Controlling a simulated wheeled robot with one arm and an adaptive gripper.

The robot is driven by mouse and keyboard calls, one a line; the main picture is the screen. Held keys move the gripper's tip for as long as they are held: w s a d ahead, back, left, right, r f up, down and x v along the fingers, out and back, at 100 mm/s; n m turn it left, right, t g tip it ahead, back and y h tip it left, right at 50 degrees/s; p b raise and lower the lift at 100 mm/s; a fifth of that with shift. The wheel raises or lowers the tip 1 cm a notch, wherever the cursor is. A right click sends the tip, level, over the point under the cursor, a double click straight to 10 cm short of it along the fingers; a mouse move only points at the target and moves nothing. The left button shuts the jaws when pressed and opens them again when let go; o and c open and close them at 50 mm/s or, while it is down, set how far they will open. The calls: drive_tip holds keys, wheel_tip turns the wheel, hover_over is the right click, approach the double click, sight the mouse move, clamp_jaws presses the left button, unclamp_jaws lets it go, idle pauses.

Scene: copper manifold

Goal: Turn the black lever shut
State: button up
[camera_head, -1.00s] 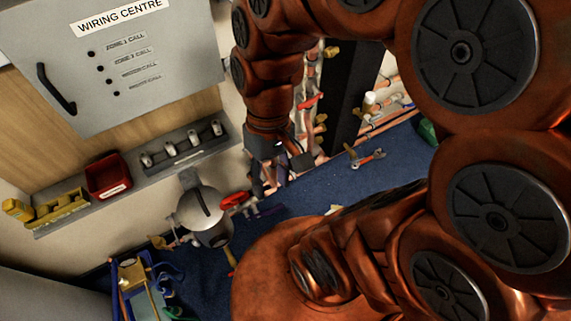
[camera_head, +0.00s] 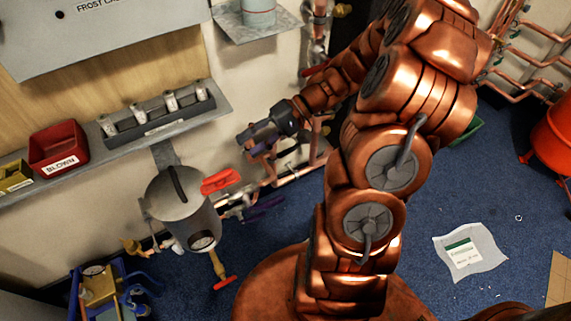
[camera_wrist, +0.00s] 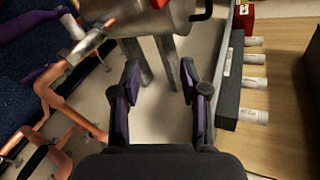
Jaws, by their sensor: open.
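I cannot clearly make out a black valve lever in either view. A dark curved handle stands on top of the grey vessel (camera_head: 185,215). The vessel's lower part also shows at the top of the wrist view (camera_wrist: 150,14). My gripper (camera_head: 250,143) is open and empty in front of the wall, up and right of the vessel. In the wrist view my gripper (camera_wrist: 159,76) has its two dark purple-tinted fingers apart, with pale wall and grey legs beyond. Copper pipework (camera_wrist: 62,92) lies to their left.
A red lever (camera_head: 221,181) sticks out beside the vessel, and a purple lever (camera_head: 264,207) lies lower right. Blue floor (camera_head: 440,190) is open at right, with a paper sheet (camera_head: 470,252).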

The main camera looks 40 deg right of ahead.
drive_tip(key=w+d+f+m+t+b, duration=0.3)
drive_tip(key=d+f+t+b, duration=0.25)
drive_tip(key=d+f, duration=0.45)
drive_tip(key=m+t+h+b, duration=0.2)
drive_tip(key=m+t+b, duration=0.25)
drive_tip(key=b, duration=0.25)
approach(289, 153)
drive_tip(key=x, duration=0.4)
drive_tip(key=shift+n, duration=0.25)
drive_tip(key=shift+b+x, duration=0.75)
drive_tip(key=shift+x, duration=2.85)
drive_tip(key=shift+c, duration=0.4)
clamp_jaws()
